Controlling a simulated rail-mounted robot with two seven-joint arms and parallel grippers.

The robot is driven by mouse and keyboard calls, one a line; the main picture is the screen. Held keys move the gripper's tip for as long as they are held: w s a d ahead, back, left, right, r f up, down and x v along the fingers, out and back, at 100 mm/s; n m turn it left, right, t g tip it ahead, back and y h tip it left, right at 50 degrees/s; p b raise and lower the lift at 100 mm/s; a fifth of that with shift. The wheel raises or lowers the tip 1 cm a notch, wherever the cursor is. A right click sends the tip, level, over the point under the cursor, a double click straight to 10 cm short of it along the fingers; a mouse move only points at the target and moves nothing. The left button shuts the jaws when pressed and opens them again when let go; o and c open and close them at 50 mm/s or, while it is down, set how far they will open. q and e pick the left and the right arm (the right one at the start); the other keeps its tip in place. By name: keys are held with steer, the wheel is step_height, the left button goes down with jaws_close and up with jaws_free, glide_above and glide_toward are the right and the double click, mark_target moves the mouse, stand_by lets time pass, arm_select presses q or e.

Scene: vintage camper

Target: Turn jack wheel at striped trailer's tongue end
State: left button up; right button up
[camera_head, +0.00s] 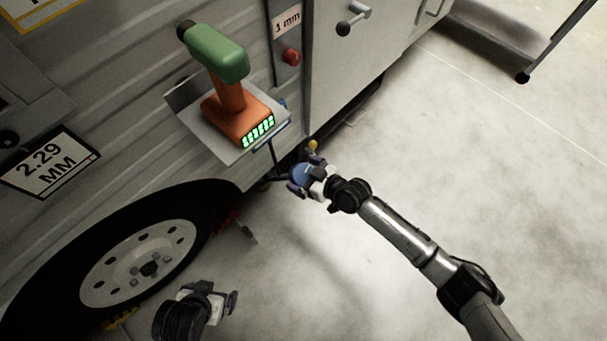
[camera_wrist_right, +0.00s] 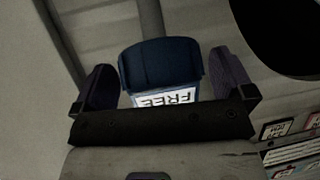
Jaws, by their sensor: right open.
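My right gripper (camera_head: 308,177) is open beside the trailer's lower edge, in the middle of the head view. A dark blue piece (camera_wrist_right: 160,65) with a white label reading "FREE" shows between its two spread fingers in the right wrist view, with a gap on each side. Its blue also shows in the head view (camera_head: 301,174), partly covered by the gripper. I cannot tell whether this is the jack wheel. No striped trailer or tongue is clearly recognisable. My left gripper (camera_head: 215,298) is low in the head view near the tyre; its opening is unclear.
A grey ribbed trailer wall (camera_head: 130,75) fills the left. A green and orange drill (camera_head: 228,85) stands on a small shelf (camera_head: 190,108) above the right gripper. A trailer wheel (camera_head: 137,262) is lower left. The pale floor (camera_head: 480,170) at right is mostly clear.

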steer(key=shift+a, duration=0.15)
steer(key=shift+c, duration=0.4)
steer(key=c, duration=0.8)
steer(key=shift+r+p, duration=0.1)
steer(key=shift+p, duration=0.3)
steer(key=shift+c, duration=0.2)
steer(key=m+t+h+p, duration=0.1)
steer(key=m+p, duration=0.1)
steer(key=p, duration=0.2)
steer(key=m+t+h+p, duration=0.1)
steer(key=m+p, duration=0.2)
steer(key=p, duration=0.1)
steer(key=m+t+h+p, duration=0.1)
steer(key=m+p, duration=0.1)
steer(key=p, duration=0.2)
steer(key=shift+s+a+r+m+h, duration=0.1)
steer(key=shift+r+m+h, duration=0.05)
steer(key=shift+m+h, duration=0.15)
steer(key=shift+m+t+h+p, duration=0.3)
steer(key=shift+m+h+p, duration=0.2)
steer(key=shift+m+p, duration=0.4)
steer(key=shift+f+m+p, duration=0.25)
steer(key=shift+m+p, duration=0.05)
steer(key=shift+p, duration=0.15)
steer(key=shift+h, duration=0.3)
